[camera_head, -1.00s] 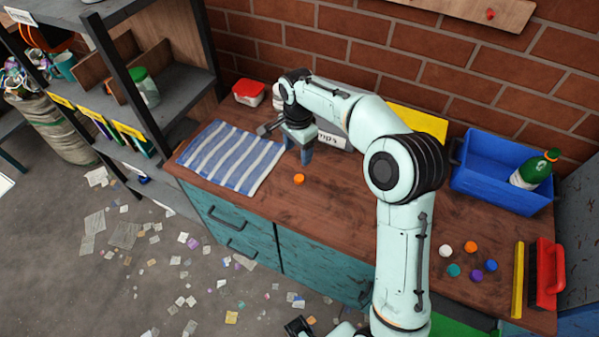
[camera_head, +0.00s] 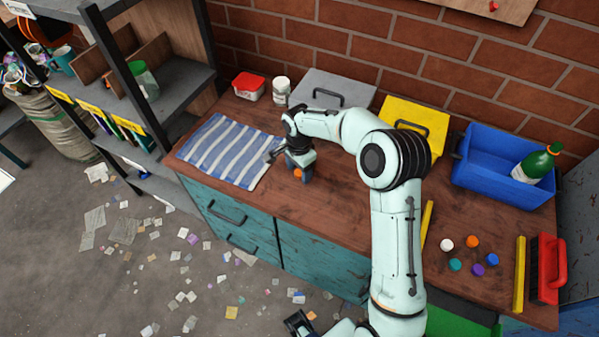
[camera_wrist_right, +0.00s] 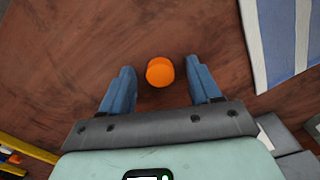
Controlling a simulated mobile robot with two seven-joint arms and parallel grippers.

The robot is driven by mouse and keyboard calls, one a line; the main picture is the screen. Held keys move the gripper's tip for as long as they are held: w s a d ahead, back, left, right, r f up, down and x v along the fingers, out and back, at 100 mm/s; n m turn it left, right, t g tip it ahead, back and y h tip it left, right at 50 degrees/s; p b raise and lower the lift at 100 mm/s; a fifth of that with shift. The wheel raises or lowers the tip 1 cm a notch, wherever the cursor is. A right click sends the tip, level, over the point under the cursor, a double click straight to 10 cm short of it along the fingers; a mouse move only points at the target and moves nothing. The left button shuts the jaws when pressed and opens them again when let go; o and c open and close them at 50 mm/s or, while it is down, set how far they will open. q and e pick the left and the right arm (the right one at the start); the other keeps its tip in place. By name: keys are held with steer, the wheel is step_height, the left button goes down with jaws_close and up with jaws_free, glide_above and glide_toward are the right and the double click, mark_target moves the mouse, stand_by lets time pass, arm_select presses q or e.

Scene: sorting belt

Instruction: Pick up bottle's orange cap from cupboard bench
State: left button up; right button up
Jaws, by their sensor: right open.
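An orange cap (camera_head: 298,173) lies on the wooden bench top (camera_head: 350,215), just right of the striped cloth. My right gripper (camera_head: 299,177) is low over it, pointing down, with a finger on each side. In the right wrist view the orange cap (camera_wrist_right: 160,72) sits between the two open blue fingertips (camera_wrist_right: 160,69), with a gap on both sides. A second orange cap (camera_head: 472,241) lies at the right among other caps. A dark part at the bottom edge, perhaps my left gripper (camera_head: 298,323), shows too little to judge its jaws.
A blue-white striped cloth (camera_head: 225,152) lies left. Behind are a red-lidded tub (camera_head: 249,87), white jar (camera_head: 281,92), grey box (camera_head: 318,88) and yellow box (camera_head: 400,112). At right are a blue crate (camera_head: 490,180) holding a green bottle (camera_head: 535,166), and a red-handled brush (camera_head: 546,270).

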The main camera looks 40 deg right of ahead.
jaws_close()
steer(key=shift+r, duration=0.1)
